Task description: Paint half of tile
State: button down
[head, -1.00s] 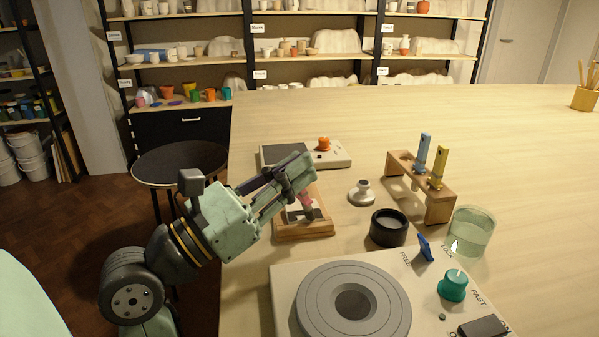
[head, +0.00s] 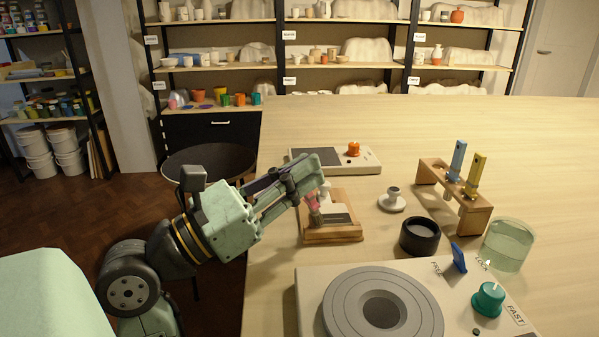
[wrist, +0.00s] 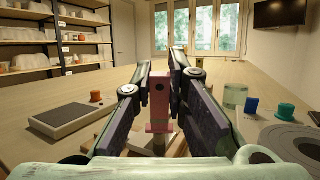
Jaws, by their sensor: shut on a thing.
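My gripper (head: 308,178) is shut on a pink-handled brush (head: 313,203), which points down over the left part of a wooden tile stand (head: 335,238). The stand bears a tile (head: 338,219) with a dark grey area; a pale area shows behind the brush. In the wrist view, the brush's pink block (wrist: 160,112) sits between the two dark fingers (wrist: 160,88). The stand is mostly hidden there behind brush and fingers. I cannot tell whether the brush tip touches the tile.
Nearby are a flat device with an orange knob (head: 353,149), a small white knobbed object (head: 392,200), a black pot (head: 419,237), a wooden rack (head: 480,213) with blue and yellow tools, a glass jar (head: 508,246) and a wheel unit (head: 383,303). The table's far right is clear.

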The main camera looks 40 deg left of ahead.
jog(key=shift+r+p, duration=1.85)
jog(key=shift+r, duration=1.2)
jog(key=shift+f, duration=0.1)
jog(key=shift+w+a+f+b, duration=0.15)
jog(key=shift+f+b, duration=0.55)
jog(key=shift+f, duration=0.05)
jog(key=shift+w+a+f+b, duration=0.1)
jog(key=shift+a+f+b, duration=0.05)
jog(key=shift+f+b, duration=0.6)
jog(key=shift+w+a+f+b, duration=0.15)
jog(key=shift+f+b, duration=0.55)
jog(key=shift+f, duration=0.05)
jog(key=shift+f+b, duration=0.6)
jog(key=shift+b, duration=0.05)
jog(key=shift+f, duration=0.1)
jog(key=shift+w, duration=0.1)
jog(key=shift+w+d+b, duration=0.4)
jog(key=shift+w+d, duration=1.2)
jog(key=shift+w, duration=0.2)
